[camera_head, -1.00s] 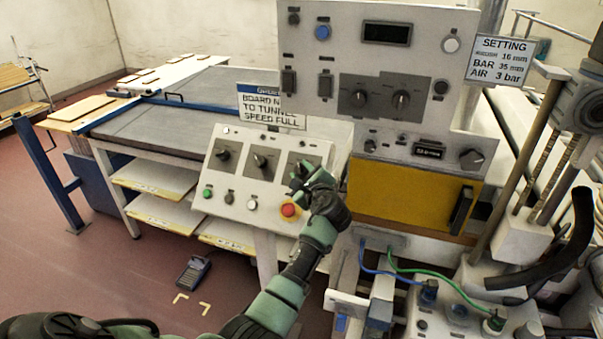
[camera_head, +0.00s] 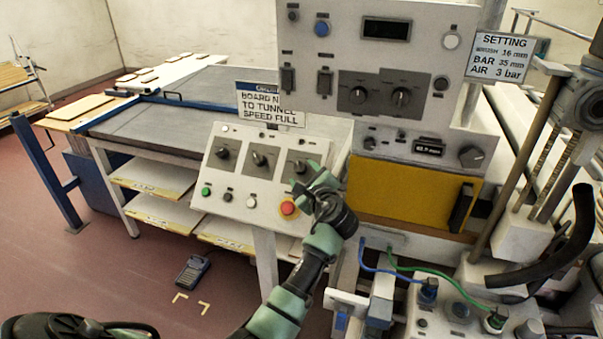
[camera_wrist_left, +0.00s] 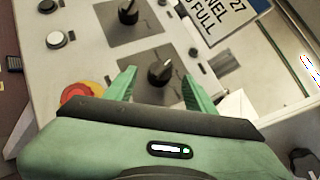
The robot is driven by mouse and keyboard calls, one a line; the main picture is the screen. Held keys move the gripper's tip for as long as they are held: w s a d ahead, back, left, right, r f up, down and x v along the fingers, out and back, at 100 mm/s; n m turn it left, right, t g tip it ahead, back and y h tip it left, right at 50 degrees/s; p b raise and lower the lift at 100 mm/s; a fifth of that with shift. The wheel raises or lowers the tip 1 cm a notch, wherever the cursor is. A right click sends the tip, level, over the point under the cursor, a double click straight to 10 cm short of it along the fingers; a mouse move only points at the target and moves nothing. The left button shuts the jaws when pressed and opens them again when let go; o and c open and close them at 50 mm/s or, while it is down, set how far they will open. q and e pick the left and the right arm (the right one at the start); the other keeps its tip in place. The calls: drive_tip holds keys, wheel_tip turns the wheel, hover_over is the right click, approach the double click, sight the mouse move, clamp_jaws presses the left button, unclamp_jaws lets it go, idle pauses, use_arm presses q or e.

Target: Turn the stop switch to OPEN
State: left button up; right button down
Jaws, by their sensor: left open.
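The sloped grey control panel (camera_head: 229,209) carries three dark rotary switches in a row. The rightmost rotary switch (camera_head: 299,167) is by my left gripper (camera_head: 304,175); labels are too small to read, so I cannot tell which is the stop switch. In the left wrist view, this black knob (camera_wrist_left: 160,72) appears between the two green fingers of my left gripper (camera_wrist_left: 158,76), with space on both sides. The gripper is open and holds nothing. The middle rotary switch (camera_head: 260,160) also shows in the wrist view (camera_wrist_left: 128,13). My right gripper is not in view.
A red button with a yellow collar (camera_head: 288,208) sits just below the gripper. A sign (camera_head: 270,106) stands behind the panel's top edge. An upright control box (camera_head: 335,65) and a yellow panel (camera_head: 400,195) are close on the right.

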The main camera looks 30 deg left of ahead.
use_arm(q)
drive_tip(key=shift+b+v, duration=0.35)
drive_tip(key=shift+v, duration=1.9)
